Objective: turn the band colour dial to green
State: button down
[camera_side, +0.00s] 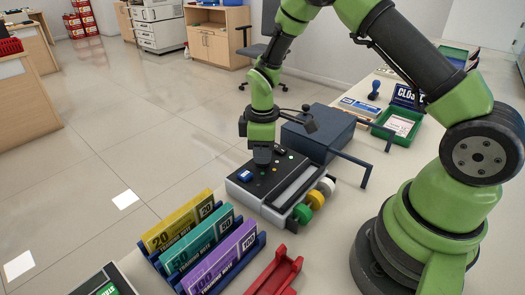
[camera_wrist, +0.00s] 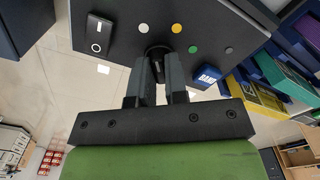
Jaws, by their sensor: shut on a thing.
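The banding machine (camera_side: 243,190) is a box with a black top panel on the counter. My gripper (camera_side: 263,158) points down onto that panel. In the wrist view my gripper (camera_wrist: 159,66) is shut on the black band colour dial (camera_wrist: 157,50), and its fingers hide part of it. Around the dial are a white dot (camera_wrist: 143,29), a yellow dot (camera_wrist: 176,28) and a green dot (camera_wrist: 193,49). I cannot make out which dot the dial points at. A blue BAND button (camera_wrist: 209,74) sits beside the dial.
Green (camera_side: 302,213), yellow (camera_side: 316,200) and white (camera_side: 327,186) rolls sit on the machine's side. A rack of training notes (camera_side: 200,245) and a red tray (camera_side: 274,273) stand in front. A dark blue box (camera_side: 318,135) is close behind my gripper. A rocker switch (camera_wrist: 98,34) is on the panel.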

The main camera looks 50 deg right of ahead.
jog(key=m, duration=0.4)
jog(key=shift+m, duration=0.3)
jog(key=m, duration=0.4)
jog(key=shift+m, duration=0.3)
jog(key=m, duration=0.4)
jog(key=shift+m, duration=1.9)
jog(key=shift+r, duration=0.1)
jog(key=c, duration=1.1)
grip_release()
jog(key=shift+c, duration=0.2)
notch_tip(320, 180, up, 10)
